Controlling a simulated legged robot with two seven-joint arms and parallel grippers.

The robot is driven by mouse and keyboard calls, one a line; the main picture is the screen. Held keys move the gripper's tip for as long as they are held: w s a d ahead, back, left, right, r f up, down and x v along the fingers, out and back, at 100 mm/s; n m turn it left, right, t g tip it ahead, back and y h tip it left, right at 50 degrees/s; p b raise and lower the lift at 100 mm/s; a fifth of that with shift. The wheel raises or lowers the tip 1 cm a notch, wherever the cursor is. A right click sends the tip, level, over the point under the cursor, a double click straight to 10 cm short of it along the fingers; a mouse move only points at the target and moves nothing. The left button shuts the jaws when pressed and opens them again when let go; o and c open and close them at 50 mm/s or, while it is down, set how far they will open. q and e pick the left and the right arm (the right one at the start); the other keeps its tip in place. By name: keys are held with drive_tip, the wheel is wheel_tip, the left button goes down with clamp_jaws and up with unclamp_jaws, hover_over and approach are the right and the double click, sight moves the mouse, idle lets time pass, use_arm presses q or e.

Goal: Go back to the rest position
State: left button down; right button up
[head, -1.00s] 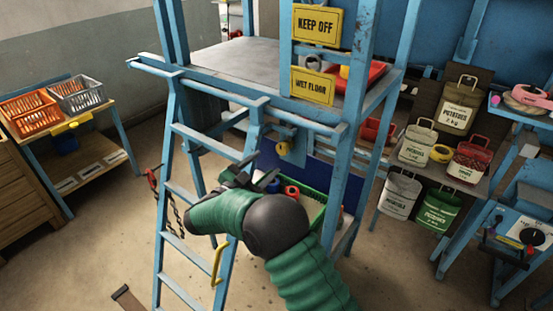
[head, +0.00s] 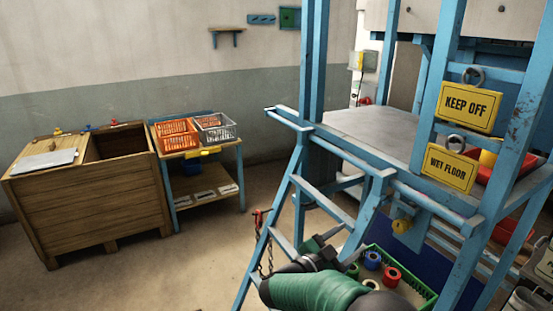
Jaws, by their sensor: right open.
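My right gripper (head: 325,240) is dark and small in the lower middle of the head view, at the end of my green-sleeved arm. It is open, and no object shows between its fingers. It appears in front of the blue ladder (head: 290,215) of the platform frame; whether it touches the ladder I cannot tell. Part of the gripper is hidden by my own wrist. My left gripper is not in view.
A green crate (head: 424,296) with several coloured spools stands right of my arm. A wooden bin (head: 100,205) and a table with baskets (head: 205,150) stand left. Floor between is clear.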

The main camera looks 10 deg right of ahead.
drive_tip(key=a+f+n+t+y, duration=0.45)
drive_tip(key=a+n+y, duration=0.35)
drive_tip(key=n+y, duration=0.35)
drive_tip(key=s+d+f+n+g+y, duration=0.1)
drive_tip(key=s+f+g, duration=0.2)
drive_tip(key=s, duration=0.6)
drive_tip(key=s+f+n+g+y, duration=0.1)
drive_tip(key=s+f+g, duration=0.3)
drive_tip(key=s, duration=0.6)
drive_tip(key=s+d+f+n+g+y, duration=0.1)
drive_tip(key=s+f+n+g, duration=0.2)
drive_tip(key=s+f, duration=0.3)
drive_tip(key=s+g, duration=0.1)
drive_tip(key=s, duration=0.3)
drive_tip(key=shift+d+f, duration=0.3)
drive_tip(key=shift+f, duration=0.05)
drive_tip(key=shift+g+y, duration=0.25)
